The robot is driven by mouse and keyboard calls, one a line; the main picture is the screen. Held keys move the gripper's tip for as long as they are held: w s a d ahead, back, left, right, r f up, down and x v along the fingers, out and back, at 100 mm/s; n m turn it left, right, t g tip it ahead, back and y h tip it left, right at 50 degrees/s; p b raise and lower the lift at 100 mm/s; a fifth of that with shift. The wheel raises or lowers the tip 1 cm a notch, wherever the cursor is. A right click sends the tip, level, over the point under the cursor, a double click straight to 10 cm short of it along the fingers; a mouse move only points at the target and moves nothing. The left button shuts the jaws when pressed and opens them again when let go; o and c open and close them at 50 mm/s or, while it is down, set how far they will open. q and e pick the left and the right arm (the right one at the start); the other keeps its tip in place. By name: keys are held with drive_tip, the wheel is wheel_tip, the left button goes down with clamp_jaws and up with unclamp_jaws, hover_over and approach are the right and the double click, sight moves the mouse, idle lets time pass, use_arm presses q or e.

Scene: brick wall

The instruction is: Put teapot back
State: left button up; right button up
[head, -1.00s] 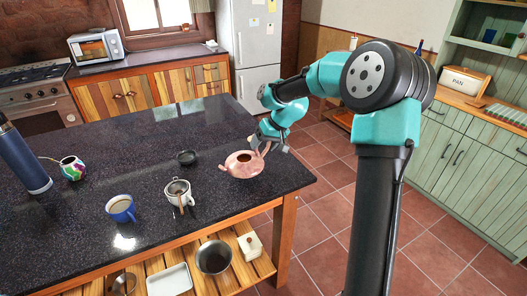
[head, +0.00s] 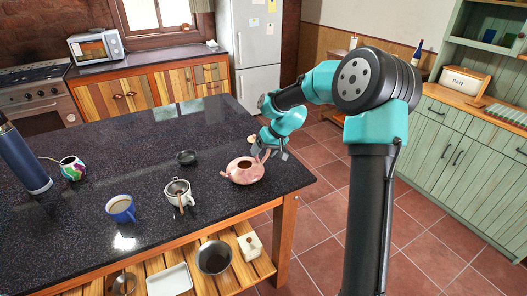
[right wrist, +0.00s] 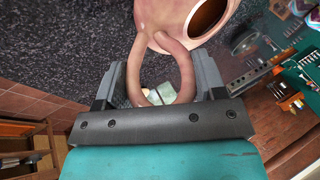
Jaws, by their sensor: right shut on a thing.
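The pink teapot (head: 243,171) is at the right end of the dark island counter in the head view, with its spout toward the left. I cannot tell whether its base touches the counter. My right gripper (head: 265,153) is at the handle on its right side. In the right wrist view the teapot (right wrist: 205,18) shows its dark round opening, and its looped handle (right wrist: 187,75) lies between the fingers of my right gripper (right wrist: 165,85), which is shut on it. My left gripper is out of view.
A white cup with a strainer (head: 179,193), a small dark bowl or lid (head: 186,157) and a blue mug (head: 121,208) stand left of the teapot. A colourful gourd cup (head: 73,168) and a blue flask (head: 22,160) are farther left. The counter's far middle is clear.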

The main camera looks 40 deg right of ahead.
drive_tip(key=shift+f, duration=0.1)
drive_tip(key=o, duration=1.5)
drive_tip(key=v, duration=1.2)
